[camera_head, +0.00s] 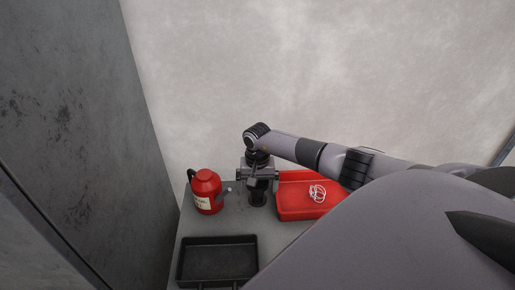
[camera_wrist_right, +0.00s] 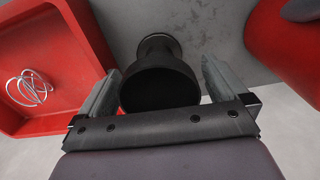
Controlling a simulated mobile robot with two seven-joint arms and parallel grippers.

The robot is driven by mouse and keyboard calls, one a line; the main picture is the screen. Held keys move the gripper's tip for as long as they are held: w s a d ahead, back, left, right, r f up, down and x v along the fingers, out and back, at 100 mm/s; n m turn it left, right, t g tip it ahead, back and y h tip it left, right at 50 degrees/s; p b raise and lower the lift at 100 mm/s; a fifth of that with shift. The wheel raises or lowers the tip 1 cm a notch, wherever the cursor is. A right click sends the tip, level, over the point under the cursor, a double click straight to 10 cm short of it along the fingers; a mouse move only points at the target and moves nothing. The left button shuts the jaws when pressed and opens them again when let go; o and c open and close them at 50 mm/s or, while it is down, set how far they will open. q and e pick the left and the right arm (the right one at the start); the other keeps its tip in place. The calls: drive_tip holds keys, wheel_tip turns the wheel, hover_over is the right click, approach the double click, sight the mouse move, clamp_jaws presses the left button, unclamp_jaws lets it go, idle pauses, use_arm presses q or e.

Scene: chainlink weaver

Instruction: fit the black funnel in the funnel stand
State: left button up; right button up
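A black, round, flared piece (camera_wrist_right: 160,85), which looks like the funnel, stands between the fingers of my right gripper (camera_wrist_right: 161,80) in the right wrist view. Its wide dark end faces the camera, and it narrows to a round black foot (camera_wrist_right: 158,42) on the grey surface. I cannot tell whether that foot belongs to the funnel or to the stand. In the head view my right gripper (camera_head: 258,178) points down over this black piece (camera_head: 258,199). Its fingers are spread on either side of it; contact is not clear.
A red canister (camera_head: 206,192) with a black handle stands just left of the gripper. A red tray (camera_head: 290,208) with white loops (camera_head: 317,192) lies to the right. An empty black tray (camera_head: 217,283) lies at the front left. A grey wall rises on the left.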

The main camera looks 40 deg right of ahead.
drive_tip(key=shift+r, duration=0.2)
wheel_tip(320, 180, up, 6)
drive_tip(key=p, duration=0.3)
drive_tip(key=shift+r, duration=0.4)
use_arm(q)
drive_tip(key=shift+w+d+f+n+g+h, duration=0.1)
drive_tip(key=shift+w+d+n+g+h, duration=0.15)
drive_tip(key=shift+d+g, duration=0.2)
drive_tip(key=shift+w+d+f+n+g+h, duration=0.15)
drive_tip(key=shift+d+n+g, duration=0.1)
drive_tip(key=shift+d+g, duration=0.15)
drive_tip(key=shift+s, duration=0.2)
use_arm(e)
drive_tip(key=shift+s+f, duration=0.1)
drive_tip(key=shift+s, duration=0.05)
